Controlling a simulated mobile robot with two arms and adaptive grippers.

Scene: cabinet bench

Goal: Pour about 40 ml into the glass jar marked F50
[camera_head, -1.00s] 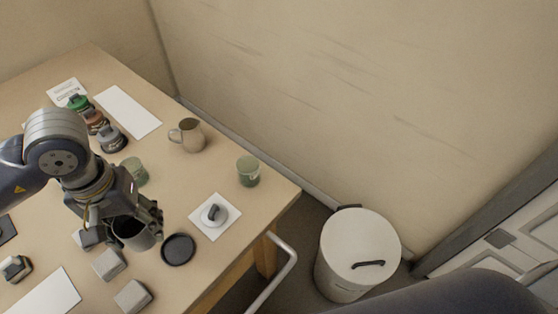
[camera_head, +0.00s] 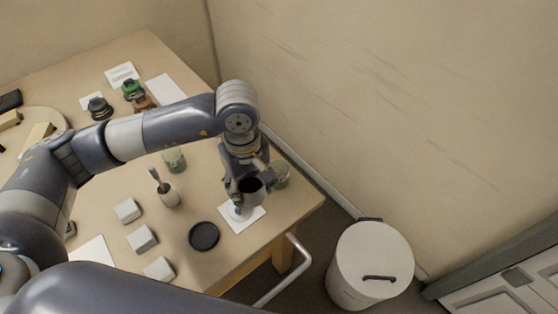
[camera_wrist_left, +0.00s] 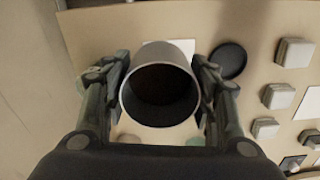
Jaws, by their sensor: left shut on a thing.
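My left gripper (camera_head: 247,192) is shut on a grey cylindrical vessel with a dark inside (camera_head: 251,186), above the white square sheet (camera_head: 243,222) near the table's right corner. In the left wrist view the vessel (camera_wrist_left: 160,52) sits between both fingers, its wide mouth facing the camera. A green-tinted glass jar (camera_head: 282,174) stands just right of the gripper, partly hidden by it. A second greenish jar (camera_head: 175,161) stands left of it, below the forearm. I cannot read F50 on either jar. My right gripper is not in view.
A black round disc (camera_head: 204,236) and several pale blocks (camera_head: 143,239) lie on the front of the table. A small pot with a dark handle (camera_head: 168,196) stands left of the gripper. A white bin (camera_head: 371,262) stands on the floor to the right.

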